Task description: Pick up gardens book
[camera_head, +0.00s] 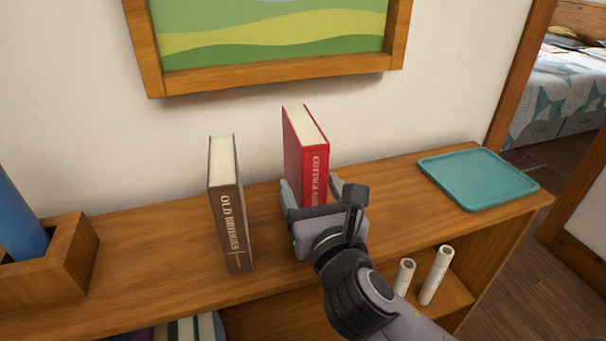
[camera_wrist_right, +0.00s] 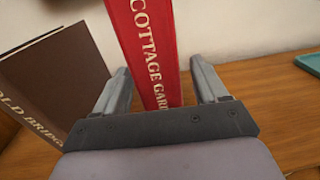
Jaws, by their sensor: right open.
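The gardens book is a red upright book (camera_head: 306,150) on the wooden shelf top, its spine reading "COTTAGE GAR…" with the rest hidden by my gripper. My right gripper (camera_head: 312,193) is open, with one finger on each side of the lower spine. In the right wrist view the red book (camera_wrist_right: 148,50) stands between the two fingers (camera_wrist_right: 160,85), with a gap visible at the right finger; whether the left finger touches it I cannot tell. My left gripper is not in view.
A brown "OLD BRIDGES" book (camera_head: 229,205) stands upright just left of the red book. A teal tray (camera_head: 478,178) lies at the right end. A wooden box (camera_head: 50,265) with a blue object is at the left. White cylinders (camera_head: 437,275) stand on the lower shelf.

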